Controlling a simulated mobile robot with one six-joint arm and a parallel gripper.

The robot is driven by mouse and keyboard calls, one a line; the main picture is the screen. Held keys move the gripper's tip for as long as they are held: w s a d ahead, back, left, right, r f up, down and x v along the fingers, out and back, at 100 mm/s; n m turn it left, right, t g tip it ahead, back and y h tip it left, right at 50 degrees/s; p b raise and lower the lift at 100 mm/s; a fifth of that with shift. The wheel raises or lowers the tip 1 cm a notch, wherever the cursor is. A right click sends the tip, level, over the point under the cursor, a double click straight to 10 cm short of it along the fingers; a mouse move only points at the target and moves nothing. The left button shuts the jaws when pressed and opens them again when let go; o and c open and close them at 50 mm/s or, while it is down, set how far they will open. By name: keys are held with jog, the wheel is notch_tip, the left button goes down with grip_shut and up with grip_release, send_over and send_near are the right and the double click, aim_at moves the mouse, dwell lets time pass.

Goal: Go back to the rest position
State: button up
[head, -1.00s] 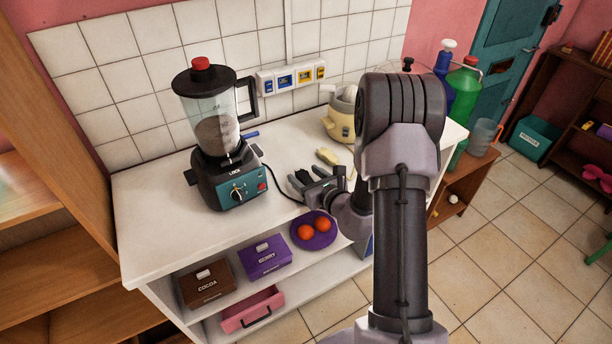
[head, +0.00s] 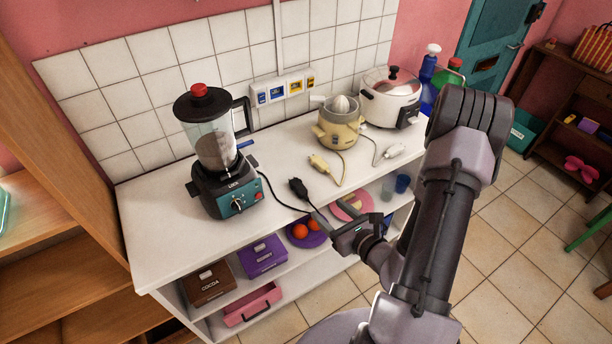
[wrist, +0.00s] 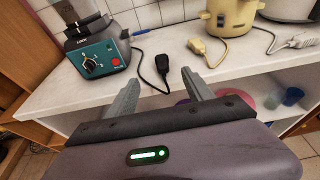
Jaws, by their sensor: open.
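My gripper (head: 335,223) is in front of the white counter's front edge in the head view, with its jaws apart and nothing between them. Its two fingers (wrist: 160,90) also show in the wrist view, spread and empty, pointing toward the counter. A black plug (head: 298,188) lies on the counter near the front edge, apart from the fingers; it also shows in the wrist view (wrist: 161,66). Its cord runs to the blender (head: 236,196), which stands upright at the left of the counter.
A yellow juicer (head: 338,128) and a white cooker (head: 390,100) stand at the back right, with a cream plug (head: 319,163) and a white plug (head: 394,151) before them. The shelf below holds boxes, a purple plate (head: 305,238) and cups. A wall socket strip (head: 283,87) is behind.

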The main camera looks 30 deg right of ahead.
jog(key=s+a+r+n+g+y+b, duration=0.1)
jog(key=a+r+n+g+y, duration=0.1)
jog(key=a+r+n+y, duration=0.4)
jog(key=a+r+n+g+y, duration=0.25)
jog(key=a+n, duration=0.25)
jog(key=a, duration=0.4)
jog(key=s+a+r+n+g+y+b, duration=0.1)
jog(key=a+r+n+g+y, duration=0.2)
jog(key=a+r+n, duration=0.3)
jog(key=s+a+n+g+h+b, duration=0.1)
jog(key=s+n+g+h, duration=0.1)
jog(key=s+n, duration=0.2)
jog(key=s+a+r+n+g+h, duration=0.1)
jog(key=s+a+n+h, duration=0.1)
jog(key=s+n+h, duration=0.15)
jog(key=s+a+n+g+h+b, duration=0.1)
jog(key=s+n+g, duration=0.1)
jog(key=s+n, duration=0.25)
jog(key=d+r+n+t+h, duration=0.2)
jog(key=d+r+t+h, duration=0.1)
jog(key=d+r, duration=0.1)
jog(key=shift+w+r+t+h, duration=0.2)
jog(key=shift+r+t+h, duration=0.1)
jog(key=shift+r+t, duration=0.05)
